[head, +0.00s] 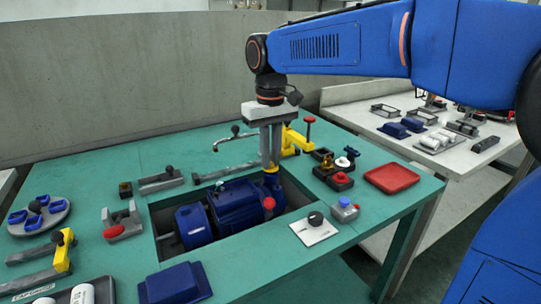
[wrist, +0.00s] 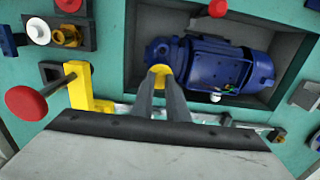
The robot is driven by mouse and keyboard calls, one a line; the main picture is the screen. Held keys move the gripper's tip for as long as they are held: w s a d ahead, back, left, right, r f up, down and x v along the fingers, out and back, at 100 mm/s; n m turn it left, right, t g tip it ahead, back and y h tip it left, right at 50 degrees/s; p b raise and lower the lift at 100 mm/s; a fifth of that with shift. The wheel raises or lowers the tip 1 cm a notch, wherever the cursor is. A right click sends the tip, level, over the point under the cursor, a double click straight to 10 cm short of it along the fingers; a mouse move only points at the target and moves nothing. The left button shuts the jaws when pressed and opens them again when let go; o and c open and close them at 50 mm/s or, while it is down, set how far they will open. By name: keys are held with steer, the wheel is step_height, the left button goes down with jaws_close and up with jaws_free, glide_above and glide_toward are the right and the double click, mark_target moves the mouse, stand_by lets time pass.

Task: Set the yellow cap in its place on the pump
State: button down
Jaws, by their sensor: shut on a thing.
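The blue pump (head: 236,207) lies in a rectangular recess in the green table. In the wrist view the pump (wrist: 225,64) lies across the upper middle. My gripper (head: 270,164) points down over the pump's right end in the head view. Its fingers (wrist: 161,82) are shut on the yellow cap (wrist: 160,70), which is at the pump's left end in the wrist view. A little of the cap (head: 271,169) shows below the fingertips in the head view. I cannot tell whether the cap touches the pump or sits just above it. The fingers partly hide it.
A yellow clamp with a red knob (wrist: 26,102) stands close beside my gripper. Another red knob (head: 269,203) is at the recess's front edge. A red tray (head: 392,179) lies to the right. A dark blue block (head: 175,283) is in front.

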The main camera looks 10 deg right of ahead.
stand_by(0.3)
steer(key=c, duration=1.7)
jaws_free()
steer(key=shift+o, duration=0.2)
steer(key=shift+r, duration=2.95)
steer(key=shift+s, duration=0.1)
